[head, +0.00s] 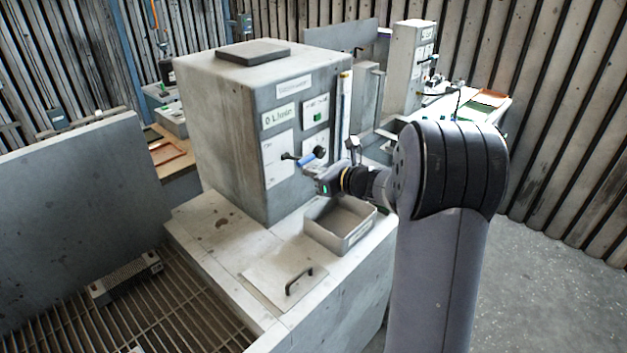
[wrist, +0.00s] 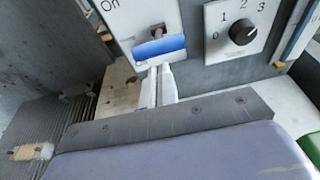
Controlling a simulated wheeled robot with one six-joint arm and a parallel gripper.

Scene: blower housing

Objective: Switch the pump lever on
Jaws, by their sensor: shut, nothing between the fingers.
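The pump lever has a blue handle (head: 306,160) and sits on a white plate on the front of a grey control box (head: 222,130). In the wrist view the blue handle (wrist: 160,48) lies nearly level across the plate, under a dark pivot. My gripper (head: 314,172) is at the box front, close to the handle. In the wrist view my gripper (wrist: 158,72) is shut and empty, its fingertips just below the handle. I cannot tell whether they touch it.
A black knob (wrist: 243,32) marked 0 to 3 sits right of the lever. An open grey bin (head: 341,226) stands below my gripper on the bench. A black-handled lid (head: 285,285) is in front. A grating (head: 150,310) lies at the left.

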